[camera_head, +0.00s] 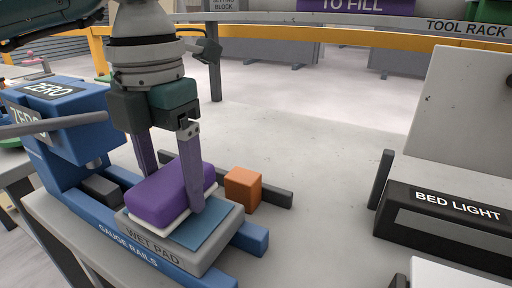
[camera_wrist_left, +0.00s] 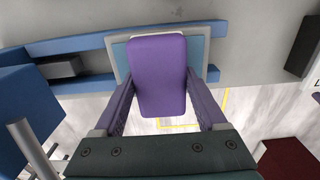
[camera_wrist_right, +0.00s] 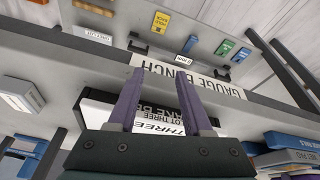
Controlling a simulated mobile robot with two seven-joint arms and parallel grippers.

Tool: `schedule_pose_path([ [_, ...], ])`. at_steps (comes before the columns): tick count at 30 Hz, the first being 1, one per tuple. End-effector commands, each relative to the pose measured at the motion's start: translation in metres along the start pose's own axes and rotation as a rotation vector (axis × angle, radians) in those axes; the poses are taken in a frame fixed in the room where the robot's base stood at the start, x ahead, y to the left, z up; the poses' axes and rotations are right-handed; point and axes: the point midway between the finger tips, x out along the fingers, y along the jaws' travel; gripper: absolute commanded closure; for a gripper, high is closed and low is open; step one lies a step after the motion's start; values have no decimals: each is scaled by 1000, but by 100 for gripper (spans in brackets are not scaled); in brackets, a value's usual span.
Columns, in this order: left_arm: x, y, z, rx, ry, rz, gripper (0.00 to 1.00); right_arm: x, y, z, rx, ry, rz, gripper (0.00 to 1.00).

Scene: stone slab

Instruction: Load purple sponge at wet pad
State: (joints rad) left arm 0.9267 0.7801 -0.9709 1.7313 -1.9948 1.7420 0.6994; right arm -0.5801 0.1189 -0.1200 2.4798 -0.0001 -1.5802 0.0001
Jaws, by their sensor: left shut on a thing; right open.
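The purple sponge (camera_head: 172,194), with a white layer along its lower edge, is between the two purple fingers of my left gripper (camera_head: 172,186). It also shows in the left wrist view (camera_wrist_left: 160,75). My left gripper is shut on it. The sponge is over the wet pad (camera_head: 150,243), a grey block with a blue top. From here I cannot tell whether the sponge's underside touches the pad. My right gripper (camera_wrist_right: 163,80) is open and empty in the right wrist view, near a bench edge labelled GAUGE BENCH; it is not visible in the head view.
An orange block (camera_head: 243,188) stands just right of the pad, beside a dark bar (camera_head: 277,197). Blue gauge rails (camera_head: 85,225) run under the pad, with the blue ZERO block (camera_head: 62,118) at left. A BED LIGHT unit (camera_head: 445,205) stands at right. The slab between is clear.

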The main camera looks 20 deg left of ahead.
Motion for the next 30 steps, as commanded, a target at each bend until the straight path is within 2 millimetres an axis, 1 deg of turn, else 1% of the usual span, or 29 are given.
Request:
schedule_pose_path([
  [17, -1, 0, 0, 0, 0, 0, 70, 0, 0, 0, 0, 0, 0, 50],
  [30, 4, 0, 0, 0, 0, 0, 70, 4, 0, 1, -1, 0, 1, 50],
])
